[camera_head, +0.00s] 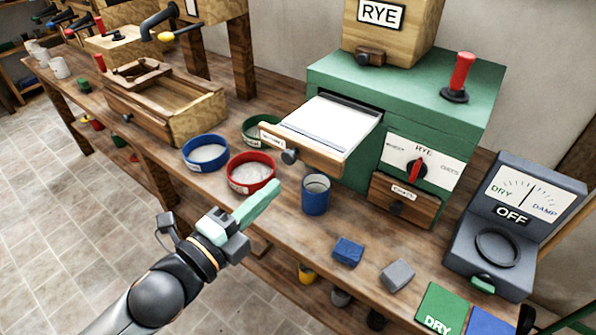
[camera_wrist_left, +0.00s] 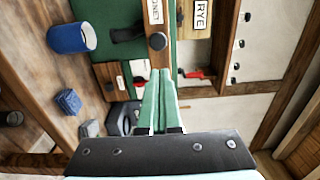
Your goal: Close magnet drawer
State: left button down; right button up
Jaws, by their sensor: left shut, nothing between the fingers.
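The magnet drawer (camera_head: 325,130) is pulled out of the green mill housing, with a pale tray surface inside. Its wooden front has a white label and a dark round knob (camera_head: 289,156); in the left wrist view the knob (camera_wrist_left: 157,41) is just beyond the fingertips. My left gripper (camera_head: 272,190) is shut and empty, in front of the bench and short of the drawer front, with the red bowl near its tips. The fingers also show in the left wrist view (camera_wrist_left: 160,75).
A blue cup (camera_head: 316,194) stands below the drawer, beside the red bowl (camera_head: 251,172) and blue bowl (camera_head: 206,152). A green bowl (camera_head: 262,129) is by the drawer's left side. A closed lower drawer (camera_head: 404,199) and a grey meter (camera_head: 515,225) are to the right.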

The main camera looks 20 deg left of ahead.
aim_at(309, 157)
pick_arm(q)
jog(key=b+x, duration=0.3)
jog(key=x, duration=0.4)
jog(key=shift+w+b, duration=0.1)
jog(key=shift+b, duration=0.25)
jog(key=shift+w+d, duration=0.2)
jog(key=shift+w, duration=0.1)
jog(key=shift+w+d, duration=0.1)
jog(key=shift+w, duration=0.15)
jog(key=shift+f, duration=0.1)
pick_arm(e)
jog(key=f, duration=0.2)
jog(key=w+a+f, duration=0.1)
jog(key=shift+f, duration=0.1)
jog(key=shift+d, duration=0.1)
